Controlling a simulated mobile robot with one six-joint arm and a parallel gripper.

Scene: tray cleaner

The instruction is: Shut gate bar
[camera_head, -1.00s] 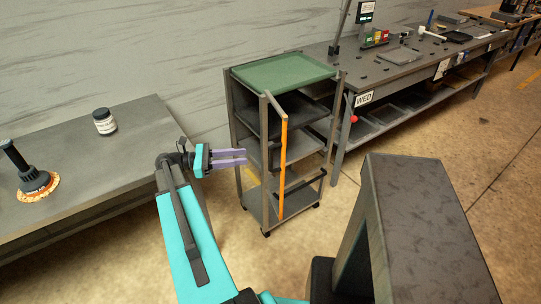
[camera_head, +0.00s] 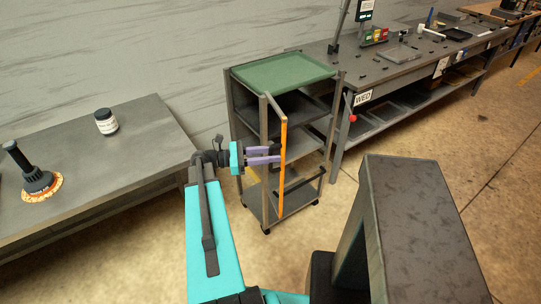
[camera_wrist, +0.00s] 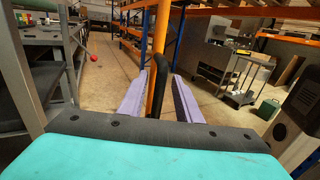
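The orange gate bar (camera_head: 283,170) stands upright at the front of the grey trolley (camera_head: 264,180). A short arm at its top joins it to the trolley's post, and the bar sticks out from the frame. In the wrist view the bar (camera_wrist: 160,35) rises straight ahead, with a black curved handle (camera_wrist: 154,90) beside it. My gripper (camera_head: 280,154) is level with the bar's middle. Its purple fingers are apart, one on each side of the handle and bar in the wrist view (camera_wrist: 160,76). Contact with either finger cannot be told.
A green tray (camera_head: 283,72) lies on top of the trolley. A long workbench (camera_head: 400,70) stands behind at right. Floor to the right is free.

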